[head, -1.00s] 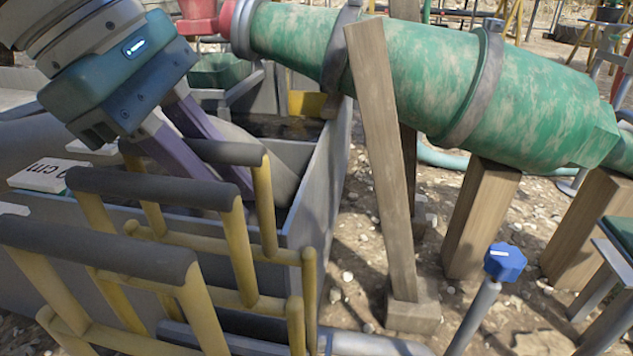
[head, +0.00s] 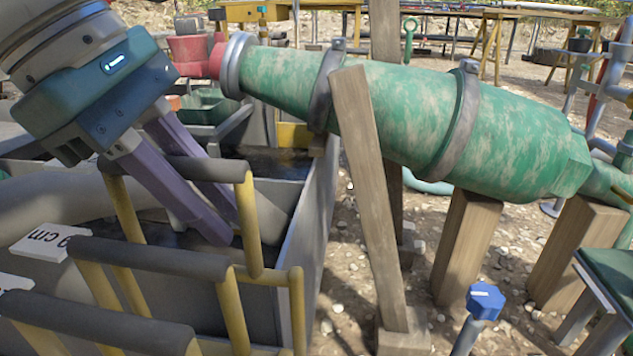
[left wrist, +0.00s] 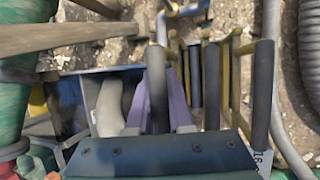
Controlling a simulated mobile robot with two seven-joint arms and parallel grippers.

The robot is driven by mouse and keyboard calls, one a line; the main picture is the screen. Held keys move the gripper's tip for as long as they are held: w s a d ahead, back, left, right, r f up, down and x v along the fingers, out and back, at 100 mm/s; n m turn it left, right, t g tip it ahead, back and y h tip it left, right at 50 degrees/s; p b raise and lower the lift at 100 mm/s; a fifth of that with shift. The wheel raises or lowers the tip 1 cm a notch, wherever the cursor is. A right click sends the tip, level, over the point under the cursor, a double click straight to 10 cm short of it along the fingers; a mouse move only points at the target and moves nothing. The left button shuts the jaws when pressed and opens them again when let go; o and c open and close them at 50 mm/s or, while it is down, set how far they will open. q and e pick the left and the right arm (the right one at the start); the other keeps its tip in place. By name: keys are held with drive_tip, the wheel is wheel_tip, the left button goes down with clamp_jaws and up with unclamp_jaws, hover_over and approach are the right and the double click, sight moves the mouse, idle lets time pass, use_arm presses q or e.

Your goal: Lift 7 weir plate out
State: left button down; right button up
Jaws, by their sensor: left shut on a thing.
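My left gripper (head: 224,232) reaches down from the upper left, its two purple fingers straddling the dark grip of the farthest yellow-framed handle (head: 190,168). In the left wrist view, that dark grip (left wrist: 157,90) stands between the fingers, and my gripper is shut on it. The handle's yellow posts run down over the grey tank (head: 312,215). Two more dark-gripped handles, a middle one (head: 150,256) and a near one (head: 95,330), stand in a row toward me. The weir plate itself cannot be made out below the handle. My right gripper is in neither view.
A large green mottled pipe (head: 400,115) lies behind and right of the tank. A leaning wooden plank (head: 365,190) and a blue knob (head: 484,300) stand right of it. A white "cm" label (head: 42,243) is at left. Stony ground lies right of the tank.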

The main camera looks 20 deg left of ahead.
use_arm(q)
wheel_tip(320, 180, up, 17)
drive_tip(key=p, duration=0.8)
drive_tip(key=shift+f, duration=0.15)
wheel_tip(320, 180, up, 17)
drive_tip(key=p, duration=2.5)
